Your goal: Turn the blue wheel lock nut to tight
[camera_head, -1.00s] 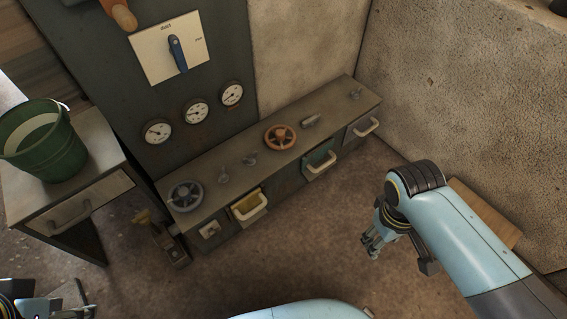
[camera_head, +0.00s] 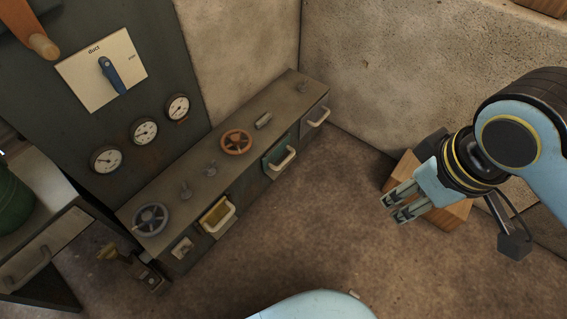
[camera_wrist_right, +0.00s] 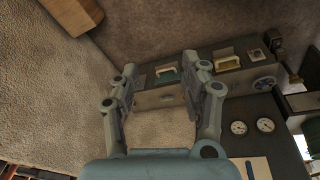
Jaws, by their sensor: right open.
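The grey-blue wheel (camera_head: 150,219) lies on the near left end of a long low bench. It also shows small at the right of the right wrist view (camera_wrist_right: 264,84). My right gripper (camera_head: 392,208) is open and empty, over the floor well to the right of the bench. In the right wrist view its fingers (camera_wrist_right: 160,65) are spread apart. My left gripper is out of view.
An orange wheel (camera_head: 236,142) sits farther along the bench. A yellow drawer (camera_head: 215,214) and a green drawer (camera_head: 279,154) have pale handles. A wooden box (camera_head: 450,215) stands behind my right gripper. A green bucket (camera_head: 12,205) is at left.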

